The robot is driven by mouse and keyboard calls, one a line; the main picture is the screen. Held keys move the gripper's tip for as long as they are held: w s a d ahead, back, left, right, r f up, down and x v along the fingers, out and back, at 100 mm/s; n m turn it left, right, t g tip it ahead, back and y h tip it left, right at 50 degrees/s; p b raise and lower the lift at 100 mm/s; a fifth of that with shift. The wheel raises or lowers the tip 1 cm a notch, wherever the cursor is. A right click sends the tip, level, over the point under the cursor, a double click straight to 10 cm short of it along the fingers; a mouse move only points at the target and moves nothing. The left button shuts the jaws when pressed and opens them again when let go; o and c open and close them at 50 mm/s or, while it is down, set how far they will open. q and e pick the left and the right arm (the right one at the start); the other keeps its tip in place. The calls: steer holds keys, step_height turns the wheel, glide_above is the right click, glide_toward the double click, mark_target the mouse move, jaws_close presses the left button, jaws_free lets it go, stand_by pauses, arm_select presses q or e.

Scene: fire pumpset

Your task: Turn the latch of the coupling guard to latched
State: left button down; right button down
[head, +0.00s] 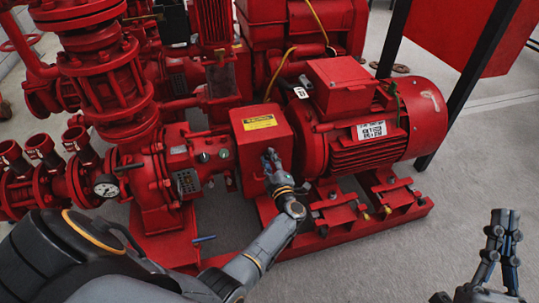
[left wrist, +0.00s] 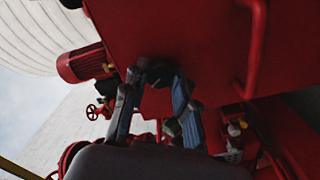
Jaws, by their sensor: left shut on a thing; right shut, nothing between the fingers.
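The coupling guard (head: 258,122) is a red box with a yellow label, standing between the pump and the motor. My left gripper (head: 270,158) is at the guard's front face, below the label. In the left wrist view, its two fingers (left wrist: 156,74) close around a small dark latch (left wrist: 157,72) on the guard's red face (left wrist: 195,35). The fingers cover most of the latch, so I cannot tell its angle. My right gripper (head: 504,220) is shut and empty, raised over the floor at the lower right.
The red motor (head: 425,120) is right of the guard, on a red base frame (head: 390,222). Pump piping and a pressure gauge (head: 106,186) are on the left. A red bar handle (left wrist: 258,50) stands out from the face in the left wrist view. Grey floor (head: 400,265) is clear in front.

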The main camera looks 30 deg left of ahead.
arm_select(q)
steer(key=m+p, duration=0.2)
steer(key=m, duration=0.1)
steer(key=shift+d, duration=0.15)
steer(key=m+p, duration=0.1)
steer(key=m, duration=0.2)
steer(key=shift+m+p, duration=0.3)
steer(key=shift+p, duration=0.1)
steer(key=shift+f+m, duration=0.1)
steer(key=shift+m, duration=0.2)
arm_select(e)
steer(key=d+f+g+h, duration=0.1)
steer(key=f+g+h, duration=0.1)
steer(key=f+g, duration=0.4)
steer(key=s+d+f+g+h, duration=0.1)
steer(key=f+g, duration=0.4)
steer(key=f, duration=0.7)
steer(key=shift+d+f+m+g+h, duration=0.15)
steer(key=shift+d+m+g+h, duration=0.2)
steer(key=shift+d+h, duration=0.2)
arm_select(q)
steer(key=c, duration=1)
jaws_free()
steer(key=shift+c, duration=0.2)
